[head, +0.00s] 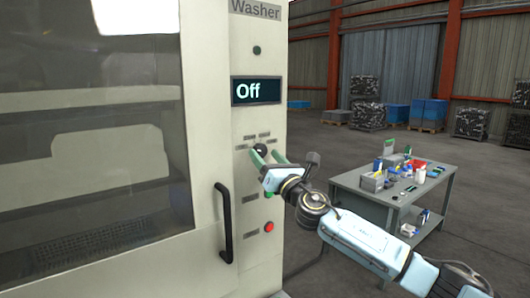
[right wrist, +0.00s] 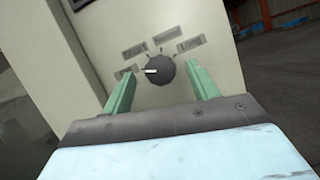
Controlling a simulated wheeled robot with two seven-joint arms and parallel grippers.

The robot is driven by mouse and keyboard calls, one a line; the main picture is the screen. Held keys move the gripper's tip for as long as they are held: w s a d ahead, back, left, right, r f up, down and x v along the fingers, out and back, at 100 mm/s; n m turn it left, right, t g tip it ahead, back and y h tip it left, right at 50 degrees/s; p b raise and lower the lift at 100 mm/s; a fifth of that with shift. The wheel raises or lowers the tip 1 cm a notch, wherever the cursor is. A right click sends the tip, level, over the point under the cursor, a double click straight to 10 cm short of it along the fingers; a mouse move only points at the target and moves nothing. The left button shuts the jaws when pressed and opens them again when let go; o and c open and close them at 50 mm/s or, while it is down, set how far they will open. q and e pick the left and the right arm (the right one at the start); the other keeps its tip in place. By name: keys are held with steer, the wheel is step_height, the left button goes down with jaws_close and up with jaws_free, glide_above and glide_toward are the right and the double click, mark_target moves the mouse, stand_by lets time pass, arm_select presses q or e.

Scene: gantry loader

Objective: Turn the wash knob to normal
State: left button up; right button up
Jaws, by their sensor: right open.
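The washer's panel (head: 260,113) has a display (head: 255,91) that reads "Off". Below it is a dark round wash knob (head: 261,149), partly behind my gripper; it shows whole in the right wrist view (right wrist: 160,70). Its white pointer mark points left, toward the leftmost label. I see no contact with the knob. My left gripper is not in view.
A black door handle (head: 224,222) stands out left of the panel. A red button (head: 268,227) is below the knob. A grey table (head: 393,190) with several small items stands to the right. Open floor and stacked pallets lie behind.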

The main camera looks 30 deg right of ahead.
steer(key=shift+w+r, duration=0.25)
steer(key=shift+w, duration=0.35)
steer(key=shift+c, duration=0.5)
steer(key=c, duration=0.9)
steer(key=shift+m, duration=0.3)
